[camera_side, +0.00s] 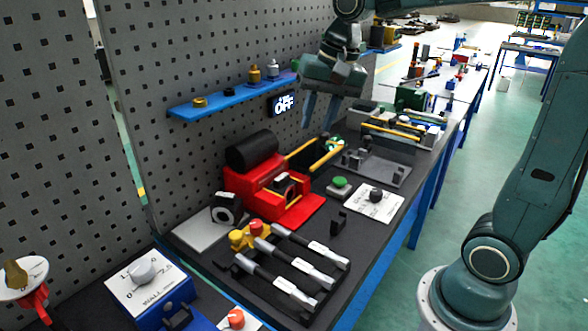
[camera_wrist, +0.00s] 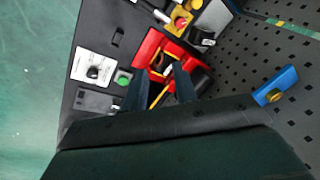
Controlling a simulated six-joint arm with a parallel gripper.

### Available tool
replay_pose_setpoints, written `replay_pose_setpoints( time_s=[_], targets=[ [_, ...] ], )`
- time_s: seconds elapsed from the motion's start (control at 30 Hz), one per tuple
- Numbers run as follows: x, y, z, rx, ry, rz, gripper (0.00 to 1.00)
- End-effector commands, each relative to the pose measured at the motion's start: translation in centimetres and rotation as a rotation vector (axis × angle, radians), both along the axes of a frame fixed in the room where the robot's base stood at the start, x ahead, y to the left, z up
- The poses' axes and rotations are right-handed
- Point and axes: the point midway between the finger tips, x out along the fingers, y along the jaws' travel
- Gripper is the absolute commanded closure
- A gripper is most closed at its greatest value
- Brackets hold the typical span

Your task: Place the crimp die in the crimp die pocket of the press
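The red press (camera_side: 262,190) with a black cylinder on top stands against the pegboard. A framed recess (camera_side: 286,186) shows in its front, but I cannot tell whether this is the die pocket. The press also shows in the wrist view (camera_wrist: 150,48). I cannot tell for sure which part is the crimp die. A small dark notched block (camera_side: 338,222) stands on the bench right of the press and also shows in the wrist view (camera_wrist: 118,37). My gripper (camera_side: 320,124) is high above the bench behind the press, fingers apart and empty; they also show in the wrist view (camera_wrist: 162,84).
Three black-and-grey handled tools (camera_side: 292,262) lie in front of the press. A green button (camera_side: 340,183) and a white dial plate (camera_side: 376,202) are to its right. A blue shelf (camera_side: 226,98) juts from the pegboard. A black-and-white round part (camera_side: 226,208) stands left of the press.

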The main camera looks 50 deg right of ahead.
Motion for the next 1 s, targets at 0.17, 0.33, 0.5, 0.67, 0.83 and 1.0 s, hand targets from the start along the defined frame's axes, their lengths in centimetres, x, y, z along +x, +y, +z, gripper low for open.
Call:
replay_pose_setpoints(
  time_s=[0.17,0.33,0.5,0.67,0.83,1.0],
  targets=[
    [-4.4,1.3,0.5,-0.064,-0.070,0.168,0.71],
    [-8.3,2.1,0.1,-0.133,-0.129,0.327,0.71],
    [-12.0,2.5,-0.9,-0.210,-0.186,0.481,0.71],
    [-14.7,2.6,-2.1,-0.277,-0.228,0.606,0.71],
    [-16.3,2.5,-3.1,-0.323,-0.252,0.685,0.71],
    [-16.8,2.5,-3.4,-0.337,-0.258,0.710,0.71]
  ],
)
